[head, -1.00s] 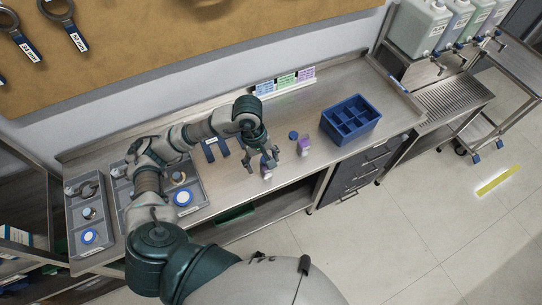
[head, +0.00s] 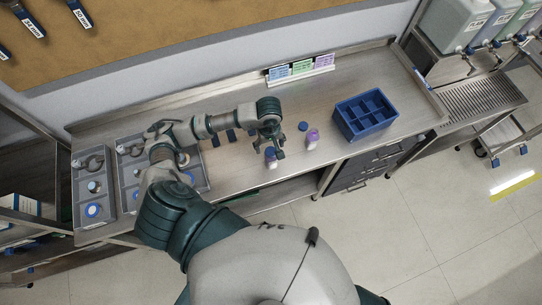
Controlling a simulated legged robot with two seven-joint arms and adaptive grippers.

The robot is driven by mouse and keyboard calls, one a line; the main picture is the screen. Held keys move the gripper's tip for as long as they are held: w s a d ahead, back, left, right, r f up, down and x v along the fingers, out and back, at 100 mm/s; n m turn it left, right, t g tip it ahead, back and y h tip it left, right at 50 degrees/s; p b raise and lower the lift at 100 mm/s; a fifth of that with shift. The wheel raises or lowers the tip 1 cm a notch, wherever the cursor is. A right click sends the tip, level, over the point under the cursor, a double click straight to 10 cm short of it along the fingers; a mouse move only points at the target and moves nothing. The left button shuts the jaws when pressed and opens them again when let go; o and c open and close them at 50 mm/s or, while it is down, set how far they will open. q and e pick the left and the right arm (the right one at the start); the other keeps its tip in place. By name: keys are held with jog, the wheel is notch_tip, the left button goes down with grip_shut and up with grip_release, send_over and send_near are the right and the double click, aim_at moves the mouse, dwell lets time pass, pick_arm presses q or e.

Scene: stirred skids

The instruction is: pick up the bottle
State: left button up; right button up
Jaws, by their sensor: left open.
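A small bottle (head: 271,161) with a blue cap and a pale pinkish body stands near the front edge of the steel bench. A second bottle (head: 312,141), pale with a purple label, stands to its right, and a blue cap (head: 303,126) lies just behind it. My left gripper (head: 274,149) is open, pointing down right at the blue-capped bottle. Its fingers overlap the bottle's top in the view; I cannot tell whether they touch it. My right gripper is out of view.
A blue divided crate (head: 343,128) stands on the bench to the right. Grey trays (head: 107,205) with rings and jars are at the left. Small coloured label cards (head: 301,70) stand at the back. Bare bench lies between cards and bottles.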

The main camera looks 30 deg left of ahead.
pick_arm(q)
jog(key=shift+s+d+f, duration=0.1)
jog(key=shift+s+f, duration=0.15)
jog(key=shift+s, duration=0.05)
jog(key=f, duration=0.1)
jog(key=f+p, duration=0.1)
jog(key=f, duration=0.1)
jog(key=d+f, duration=0.1)
jog(key=shift+s+f+p, duration=0.2)
jog(key=shift+s+p, duration=0.1)
jog(key=shift+p, duration=0.05)
jog(key=shift+f, duration=0.15)
jog(key=shift+a, duration=0.1)
jog(key=c, duration=1.3)
jog(key=shift+c, duration=0.2)
